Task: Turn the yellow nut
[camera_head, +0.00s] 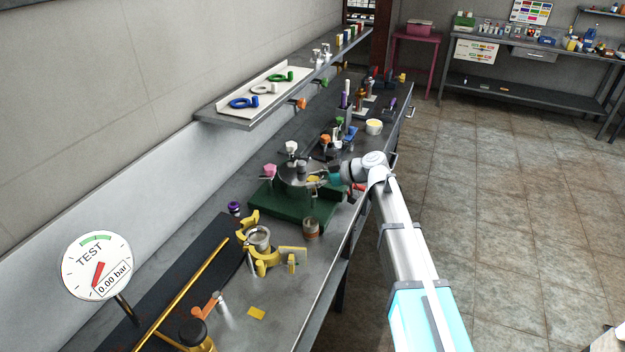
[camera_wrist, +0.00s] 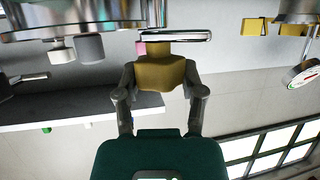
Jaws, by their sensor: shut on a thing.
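The yellow nut (camera_wrist: 160,72) fills the space between my fingers in the wrist view, just at a metal flange edge with a flat steel bar beside it. My gripper (camera_wrist: 158,84) is shut on it, one finger on each side. In the head view the nut (camera_head: 313,179) shows as a small yellow patch at the near side of a round steel tank lid (camera_head: 290,177) on a green base (camera_head: 272,202). My gripper (camera_head: 320,181) reaches it from the right. The fingertips are too small there to make out.
Pink (camera_head: 269,171) and white (camera_head: 291,147) knobs stand around the lid. A yellow clamp (camera_head: 265,262) and a brown jar (camera_head: 311,228) sit nearer on the bench. A gauge (camera_head: 97,266) reads 0.00 bar. A shelf (camera_head: 240,115) runs along the wall. Floor right of the bench is clear.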

